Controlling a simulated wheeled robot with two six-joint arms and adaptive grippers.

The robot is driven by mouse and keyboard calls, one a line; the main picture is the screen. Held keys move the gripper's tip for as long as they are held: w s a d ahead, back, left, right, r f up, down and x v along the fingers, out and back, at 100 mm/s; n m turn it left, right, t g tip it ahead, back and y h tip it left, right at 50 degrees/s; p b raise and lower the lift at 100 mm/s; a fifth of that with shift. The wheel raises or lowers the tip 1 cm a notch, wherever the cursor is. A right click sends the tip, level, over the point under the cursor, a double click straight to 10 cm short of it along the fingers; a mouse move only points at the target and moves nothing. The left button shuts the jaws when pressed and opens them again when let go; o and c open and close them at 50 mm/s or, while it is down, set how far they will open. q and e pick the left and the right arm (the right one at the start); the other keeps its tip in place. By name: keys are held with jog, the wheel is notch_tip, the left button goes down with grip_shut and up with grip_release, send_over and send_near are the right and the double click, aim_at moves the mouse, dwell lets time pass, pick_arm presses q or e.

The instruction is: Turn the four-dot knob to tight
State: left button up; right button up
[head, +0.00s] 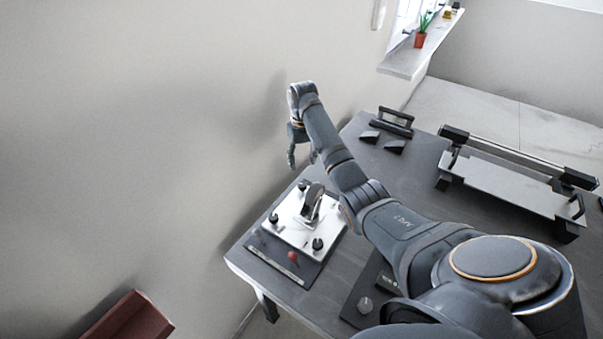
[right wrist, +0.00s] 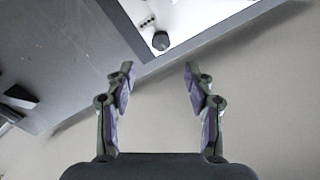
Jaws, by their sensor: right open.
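A white plate (head: 292,232) on a dark base lies at the near left corner of the table. Dark knobs stand near its corners: one at the left (head: 273,217), one at the front (head: 317,243) and one at the far side (head: 301,185). In the right wrist view a dark knob (right wrist: 160,41) stands near the plate's corner, with a row of small dots beside it, so it looks like the four-dot knob. My right gripper (head: 301,162) is open and empty; it also shows in the right wrist view (right wrist: 159,68), its fingertips short of that knob. My left gripper is out of view.
A grey lever (head: 313,201) rises from the middle of the plate. A red-tipped peg (head: 292,257) stands at the base's front. A handled fixture (head: 392,124) and a long railed fixture (head: 515,183) occupy the table (head: 335,279). A wall is close on the left.

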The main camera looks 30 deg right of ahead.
aim_at(302, 185)
jog(key=f, duration=0.6)
jog(key=f+p, duration=0.1)
jog(key=f, duration=0.2)
jog(key=shift+s+a, duration=0.15)
jog(key=shift+s, duration=0.15)
jog(key=shift+f, duration=0.45)
jog(key=shift+c, duration=0.5)
grip_shut()
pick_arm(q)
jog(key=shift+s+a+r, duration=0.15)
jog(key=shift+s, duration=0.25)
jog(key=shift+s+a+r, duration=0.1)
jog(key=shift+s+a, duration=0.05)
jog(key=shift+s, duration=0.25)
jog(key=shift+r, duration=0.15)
pick_arm(e)
jog(key=shift+r, duration=0.1)
